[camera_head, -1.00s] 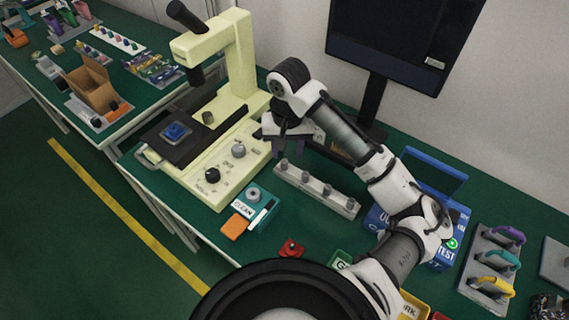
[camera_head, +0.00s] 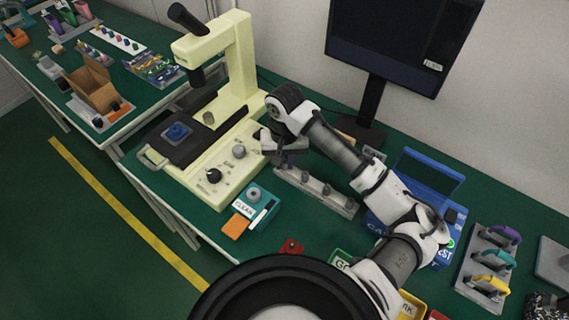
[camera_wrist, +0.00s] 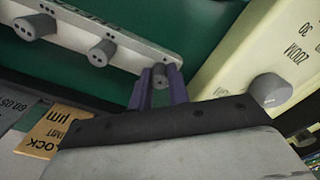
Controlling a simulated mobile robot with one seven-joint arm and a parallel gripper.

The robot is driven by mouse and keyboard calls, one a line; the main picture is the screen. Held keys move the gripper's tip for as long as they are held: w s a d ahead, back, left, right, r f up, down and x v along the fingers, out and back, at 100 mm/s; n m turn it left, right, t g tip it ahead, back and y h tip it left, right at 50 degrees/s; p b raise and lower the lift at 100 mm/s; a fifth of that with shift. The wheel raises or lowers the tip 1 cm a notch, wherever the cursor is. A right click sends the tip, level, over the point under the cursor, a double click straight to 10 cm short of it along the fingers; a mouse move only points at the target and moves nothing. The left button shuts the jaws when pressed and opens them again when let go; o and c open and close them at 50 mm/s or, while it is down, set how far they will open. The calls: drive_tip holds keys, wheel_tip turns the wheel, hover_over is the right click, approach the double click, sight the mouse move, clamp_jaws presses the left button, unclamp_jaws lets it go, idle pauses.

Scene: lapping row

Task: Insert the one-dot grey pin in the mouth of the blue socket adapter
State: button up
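The blue socket adapter (camera_head: 177,131) sits on the dark microscope stage; its mouth is too small to make out. Grey pins stand upright in a pale rack (camera_head: 339,207). My gripper (camera_head: 284,162) is low at the rack's left end. In the wrist view its two purple fingers (camera_wrist: 160,84) stand apart on either side of the end pin (camera_wrist: 160,72). I cannot clearly read the dots on this pin, nor see a firm grip on it. Other grey pins (camera_wrist: 103,54) with dark dots on their tops stand farther along the rack.
The cream microscope (camera_head: 238,60) stands left of my gripper, its knobbed base close by. A teal CLEAN box (camera_head: 262,211) is in front of the rack. A monitor (camera_head: 400,45) rises behind my arm. A blue box (camera_head: 437,259) and a handled-tool rack (camera_head: 487,262) are to the right.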

clamp_jaws()
drive_tip(key=shift+r, duration=0.1)
wheel_tip(320, 180, up, 17)
drive_tip(key=b, duration=0.3)
drive_tip(key=shift+b, duration=0.35)
